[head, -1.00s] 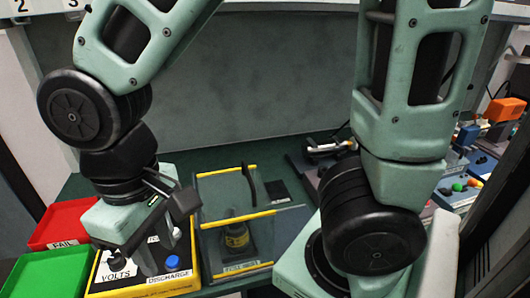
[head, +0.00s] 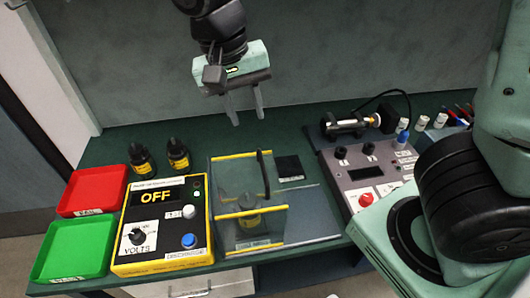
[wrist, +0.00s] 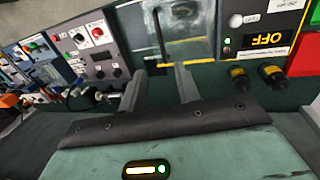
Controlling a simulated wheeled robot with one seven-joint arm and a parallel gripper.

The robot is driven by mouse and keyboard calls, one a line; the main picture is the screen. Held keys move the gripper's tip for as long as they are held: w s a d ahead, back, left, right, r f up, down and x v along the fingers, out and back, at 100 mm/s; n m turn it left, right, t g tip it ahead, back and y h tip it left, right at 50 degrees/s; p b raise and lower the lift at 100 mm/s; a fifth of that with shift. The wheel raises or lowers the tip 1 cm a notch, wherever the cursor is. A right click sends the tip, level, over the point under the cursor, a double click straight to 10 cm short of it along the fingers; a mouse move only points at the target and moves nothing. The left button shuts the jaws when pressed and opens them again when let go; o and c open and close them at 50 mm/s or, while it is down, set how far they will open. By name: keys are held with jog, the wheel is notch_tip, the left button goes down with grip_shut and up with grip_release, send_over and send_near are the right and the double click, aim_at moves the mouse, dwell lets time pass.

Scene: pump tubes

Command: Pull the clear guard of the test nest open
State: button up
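The test nest (head: 250,244) is a low box with clear walls and yellow edge strips, at the middle of the bench in the head view. Its clear guard (head: 227,180) carries an upright black handle (head: 264,174), which also shows in the wrist view (wrist: 158,35). My gripper (head: 249,119) is open and empty, above and behind the nest. Its two fingers (wrist: 161,73) point toward the nest, apart from the handle.
A yellow-edged tester (head: 155,228) reading OFF stands left of the nest, with two dark bottles (head: 160,158) behind it. Red (head: 93,190) and green (head: 74,243) trays lie further left. A grey control box (head: 365,175) stands right. A bare grey plate (head: 310,215) lies between.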

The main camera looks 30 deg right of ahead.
aim_at(263, 165)
jog(key=d+f, duration=0.1)
jog(key=f, duration=0.8)
jog(key=s+d+f+p, duration=0.1)
jog(key=f, duration=0.3)
jog(key=shift+d+f, duration=0.3)
grip_shut()
